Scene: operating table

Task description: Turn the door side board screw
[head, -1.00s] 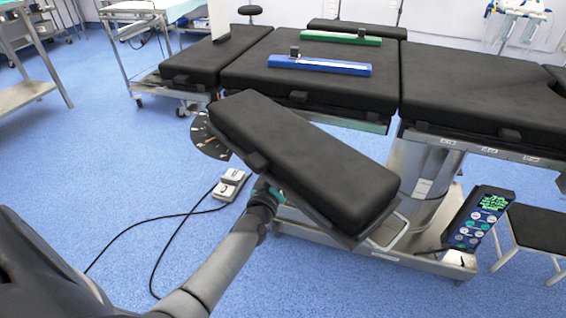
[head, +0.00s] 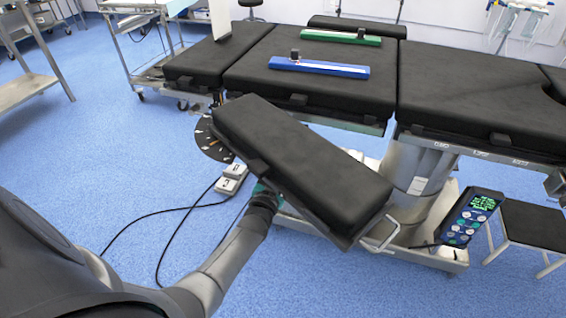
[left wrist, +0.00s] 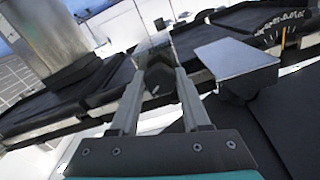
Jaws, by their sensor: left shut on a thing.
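The side board (head: 300,160) is a long black padded board angled out from the near side of the operating table, in the middle of the head view. My left gripper (left wrist: 157,72) reaches under the board's near edge, and its fingers are hidden in the head view. In the left wrist view its two fingers are shut on a dark knob-like screw (left wrist: 159,79) below a metal rail. The screw cannot be seen in the head view. My right gripper is in neither current view.
The black operating table (head: 310,78) stands behind the board, with a blue bar (head: 318,67) and a green bar (head: 341,37) on it. A round dial plate (head: 212,140), floor pedals (head: 231,179) and a control panel (head: 470,218) are nearby. Blue floor is free at left.

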